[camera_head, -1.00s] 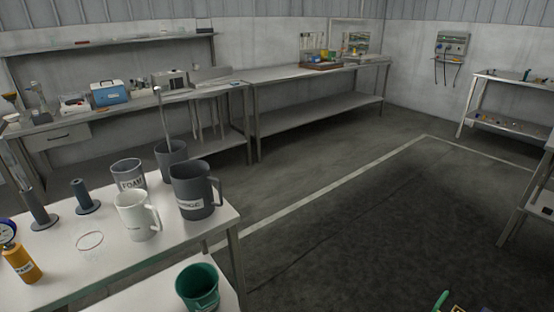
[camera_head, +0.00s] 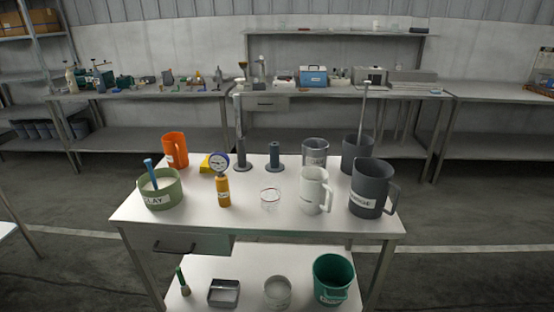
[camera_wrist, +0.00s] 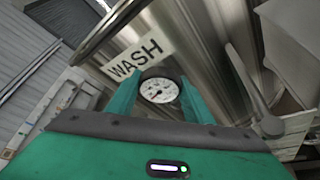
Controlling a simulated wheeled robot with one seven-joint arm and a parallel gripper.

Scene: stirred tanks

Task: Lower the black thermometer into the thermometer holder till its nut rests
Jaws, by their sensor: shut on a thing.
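In the wrist view, my gripper (camera_wrist: 160,84) has its green fingers closed on either side of a thermometer (camera_wrist: 159,91) with a round white dial and dark rim. The dial faces the camera; its stem and nut are hidden. Just beyond it is a shiny steel vessel (camera_wrist: 205,50) with a WASH label. I cannot make out the thermometer holder in this view, nor whether the stem is in anything. My gripper does not show in the head view.
A green beaker (camera_head: 333,280) stands below. A grey bar (camera_wrist: 250,90) rises at right in the wrist view.

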